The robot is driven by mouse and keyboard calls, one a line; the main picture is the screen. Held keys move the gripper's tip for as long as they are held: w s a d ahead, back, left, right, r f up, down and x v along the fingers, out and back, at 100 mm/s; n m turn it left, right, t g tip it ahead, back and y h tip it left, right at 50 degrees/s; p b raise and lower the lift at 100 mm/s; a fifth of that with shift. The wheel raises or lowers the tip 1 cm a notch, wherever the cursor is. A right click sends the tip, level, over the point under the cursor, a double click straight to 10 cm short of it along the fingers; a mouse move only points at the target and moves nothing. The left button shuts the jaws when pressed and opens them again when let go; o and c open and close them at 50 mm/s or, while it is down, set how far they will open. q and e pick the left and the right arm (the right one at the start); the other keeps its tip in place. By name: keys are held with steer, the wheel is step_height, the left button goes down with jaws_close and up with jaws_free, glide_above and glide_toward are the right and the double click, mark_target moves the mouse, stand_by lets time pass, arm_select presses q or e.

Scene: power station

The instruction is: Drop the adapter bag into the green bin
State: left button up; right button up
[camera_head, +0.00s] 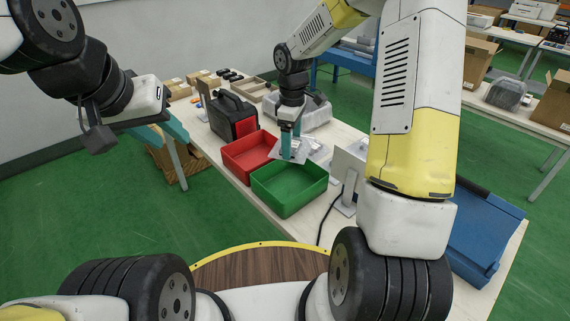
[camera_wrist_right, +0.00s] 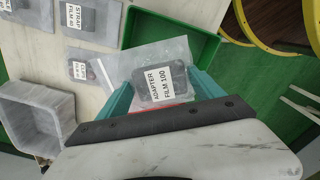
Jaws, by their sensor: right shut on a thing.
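The adapter bag (camera_wrist_right: 163,84) is a clear bag with a dark item and a white label reading "ADAPTER FILM 100". My right gripper (camera_head: 290,150) is shut on it; the teal fingers (camera_wrist_right: 158,92) lie on both sides in the right wrist view. The bag hangs by the back edge of the green bin (camera_head: 289,199) in the head view, and overlaps the bin (camera_wrist_right: 196,42) in the right wrist view. I cannot tell its exact height. The inside of the green bin looks empty. My left gripper (camera_head: 172,124) is off the table at the left, its fingertips unclear.
A red bin (camera_head: 246,158) stands left of the green bin. Other labelled bags (camera_wrist_right: 87,18) lie on the table beyond. A grey translucent box (camera_wrist_right: 28,95), a black and red case (camera_head: 233,117), a stand with a cable (camera_head: 345,185) and a blue container (camera_head: 482,240) are nearby.

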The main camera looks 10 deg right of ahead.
steer(key=shift+f, duration=1.7)
steer(key=o, duration=1.6)
step_height(320, 180, up, 7)
steer(key=shift+f, duration=0.15)
steer(key=shift+r, duration=0.55)
